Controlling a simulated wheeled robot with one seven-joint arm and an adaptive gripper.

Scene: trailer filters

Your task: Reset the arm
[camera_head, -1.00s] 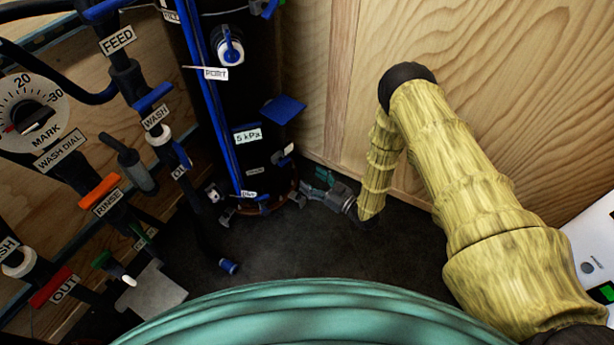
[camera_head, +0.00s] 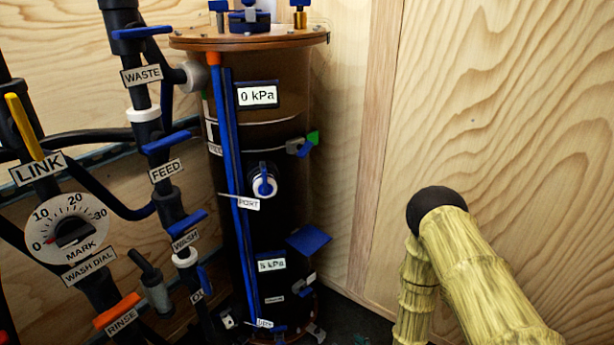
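My arm, in a yellow bamboo-like cover with a dark elbow, stands at the lower right of the head view, in front of the plywood wall. Its upper part rises to the elbow and its other part hangs down out of the bottom of the picture. My gripper is below the picture's edge, so its state does not show.
A tall dark filter column (camera_head: 286,160) with a copper-coloured lid stands left of my arm. Labelled pipes with blue, orange and yellow handles fill the left, beside a wash dial (camera_head: 72,228) pointing near 0. Plywood wall (camera_head: 490,110) closes the right.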

